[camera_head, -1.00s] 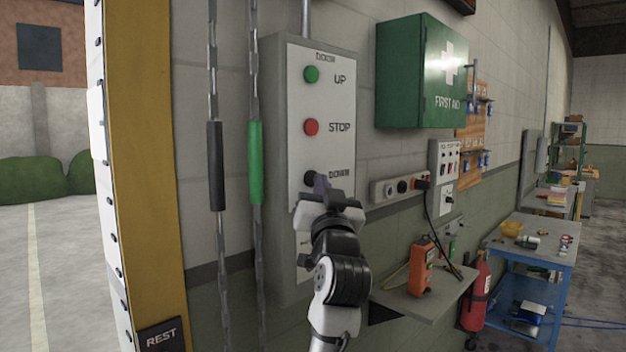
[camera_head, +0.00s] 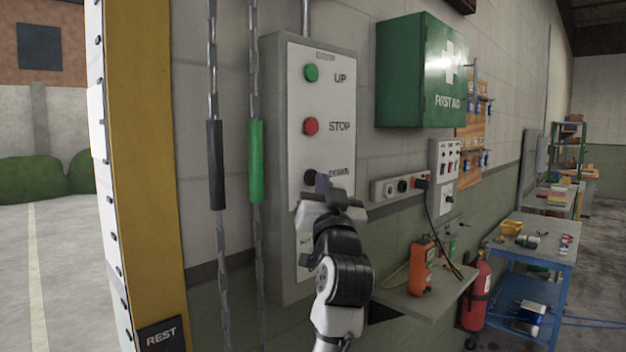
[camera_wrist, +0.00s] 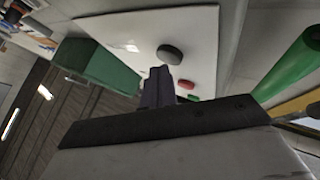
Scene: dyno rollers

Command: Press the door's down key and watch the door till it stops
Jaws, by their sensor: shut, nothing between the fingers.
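The door control box (camera_head: 345,80) is on the wall, with a green UP button (camera_head: 311,73), a red STOP button (camera_head: 311,126) and a black DOWN key (camera_head: 311,177). My gripper (camera_head: 323,183) is shut and empty, its tip just below and right of the DOWN key in the head view. In the wrist view the dark fingers (camera_wrist: 160,85) point at the panel, and the black key (camera_wrist: 170,54) stands clear beside the tips, with a visible gap. The red button (camera_wrist: 185,85) and green button (camera_wrist: 193,98) show beyond. The door itself is not clearly visible.
Two hanging chains with a black sleeve (camera_head: 215,165) and a green sleeve (camera_head: 256,160) hang left of the box. A first aid cabinet (camera_head: 420,75), a socket strip (camera_head: 395,188) and a small shelf (camera_head: 440,298) are to the right. A yellow post (camera_head: 145,180) edges the doorway.

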